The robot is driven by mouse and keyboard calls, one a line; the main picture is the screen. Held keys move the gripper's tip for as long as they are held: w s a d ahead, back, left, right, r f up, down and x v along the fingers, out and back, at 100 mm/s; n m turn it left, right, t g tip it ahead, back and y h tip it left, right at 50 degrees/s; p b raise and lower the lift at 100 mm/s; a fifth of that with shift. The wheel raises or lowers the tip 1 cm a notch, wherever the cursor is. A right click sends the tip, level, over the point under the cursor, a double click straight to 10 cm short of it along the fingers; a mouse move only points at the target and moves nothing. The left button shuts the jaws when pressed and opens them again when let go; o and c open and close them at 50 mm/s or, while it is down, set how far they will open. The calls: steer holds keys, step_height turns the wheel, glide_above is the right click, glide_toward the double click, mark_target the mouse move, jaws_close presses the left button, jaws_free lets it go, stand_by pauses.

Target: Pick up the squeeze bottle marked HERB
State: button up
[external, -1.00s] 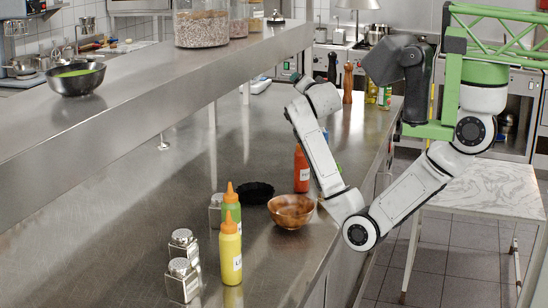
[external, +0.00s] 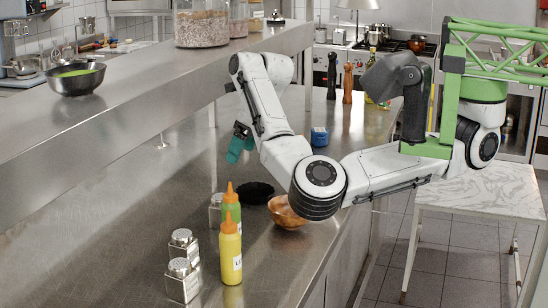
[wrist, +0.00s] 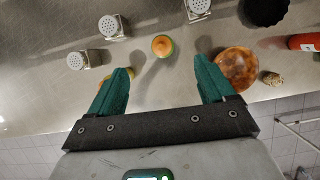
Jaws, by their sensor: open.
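A green squeeze bottle with an orange nozzle (external: 232,209) stands upright on the steel counter, behind a yellow squeeze bottle (external: 230,262). No label reading HERB is legible; the yellow bottle's label is only partly readable. My gripper (external: 240,146) is open and empty above the counter, beyond the bottles. In the wrist view, my gripper (wrist: 163,65) has its green fingers spread. The green bottle (wrist: 162,46) shows from above, between the fingertip lines and just ahead of them. The yellow bottle is mostly hidden behind the left finger. A red bottle (wrist: 303,42) is at the right edge.
A wooden bowl (external: 284,213) and a black bowl (external: 257,192) stand right of the green bottle. Metal shakers (external: 182,280) stand to the left. A blue item (external: 319,137) is farther back. A raised steel shelf (external: 150,97) runs along the left.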

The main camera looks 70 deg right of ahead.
glide_toward(233, 193)
steer(key=f, duration=0.2)
steer(key=x, duration=0.3)
steer(key=p+x, duration=0.1)
steer(key=x, duration=0.6)
steer(key=shift+w+p, duration=0.35)
steer(key=shift+w, duration=0.1)
steer(key=shift+c, duration=0.2)
jaws_close()
